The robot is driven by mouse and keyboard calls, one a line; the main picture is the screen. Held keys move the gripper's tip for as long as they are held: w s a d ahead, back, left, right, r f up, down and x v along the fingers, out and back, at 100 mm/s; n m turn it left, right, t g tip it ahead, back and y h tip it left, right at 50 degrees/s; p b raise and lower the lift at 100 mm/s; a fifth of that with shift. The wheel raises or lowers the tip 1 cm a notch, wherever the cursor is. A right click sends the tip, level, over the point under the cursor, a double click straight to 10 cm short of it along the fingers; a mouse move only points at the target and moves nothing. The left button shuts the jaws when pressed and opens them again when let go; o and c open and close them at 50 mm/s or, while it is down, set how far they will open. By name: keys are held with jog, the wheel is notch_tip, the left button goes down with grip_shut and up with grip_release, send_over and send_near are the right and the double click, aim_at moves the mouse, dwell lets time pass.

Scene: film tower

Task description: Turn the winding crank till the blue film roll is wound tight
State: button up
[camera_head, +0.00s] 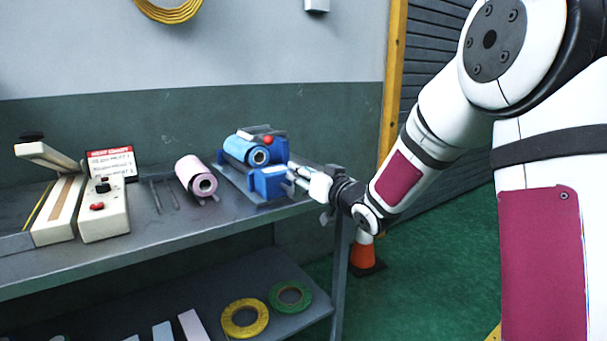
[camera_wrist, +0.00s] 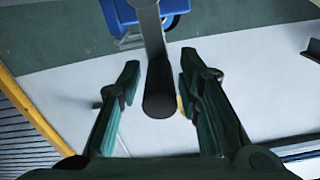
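The blue film roll (camera_head: 240,150) sits on the blue winder (camera_head: 270,184) at the right end of the shelf top. My gripper (camera_head: 292,180) is at the winder's right side. In the wrist view my gripper (camera_wrist: 159,68) is open, one finger on each side of the winding crank. The crank's grey arm (camera_wrist: 150,30) comes from the top, and its black handle (camera_wrist: 160,95) lies between the fingers with gaps on both sides. A blue part of the winder (camera_wrist: 120,18) shows behind. In the head view the crank cannot be made out behind my gripper.
A pink roll (camera_head: 195,175) lies left of the winder. A white device with a lever (camera_head: 62,205) and a red-headed sign (camera_head: 112,160) stand further left. Yellow tape (camera_head: 232,328) and green tape (camera_head: 277,301) lie on the lower shelf. An orange cone (camera_head: 364,255) stands beyond the shelf's right end.

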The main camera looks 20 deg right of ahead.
grip_shut()
jog(key=shift+d, duration=0.15)
jog(key=w+d+f+m+p, duration=0.1)
jog(key=f+m+p, duration=0.4)
jog(key=m, duration=0.7)
jog(key=d+f+m+p, duration=0.4)
jog(key=m+p, duration=0.3)
jog(key=m, duration=0.5)
jog(key=shift+w+d+f, duration=0.35)
jog(key=shift+w+f, duration=0.05)
jog(key=shift+f, duration=0.4)
